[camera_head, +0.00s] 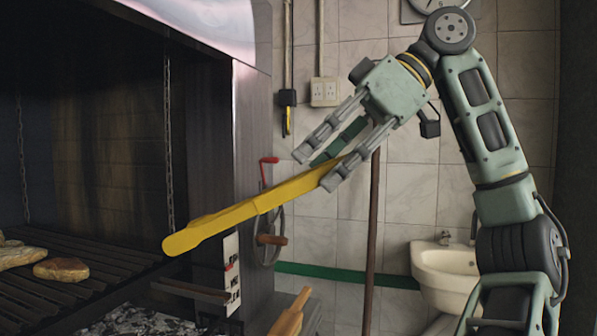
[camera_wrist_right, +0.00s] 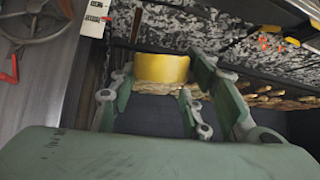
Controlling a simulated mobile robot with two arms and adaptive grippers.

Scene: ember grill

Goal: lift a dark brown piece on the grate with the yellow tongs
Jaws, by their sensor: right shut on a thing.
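My right gripper (camera_head: 325,157) is shut on the yellow tongs (camera_head: 245,208) and holds them in the air in front of the grill opening. The tongs slant down to the left, with their tip near the right edge of the grate (camera_head: 85,252). In the right wrist view the yellow tongs (camera_wrist_right: 161,68) show between the fingers. Light brown pieces, one of them a browned round piece (camera_head: 61,269), lie on the grate at the left. The tongs' tip is apart from them. I cannot pick out a clearly dark brown piece. My left gripper is out of view.
A red-handled crank wheel (camera_head: 270,238) is on the grill's right side wall. A wooden handle (camera_head: 291,315) rises below the tongs. Chains hang inside the grill. A white basin (camera_head: 446,272) stands at the right. Ash and embers (camera_head: 140,321) lie under the grate.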

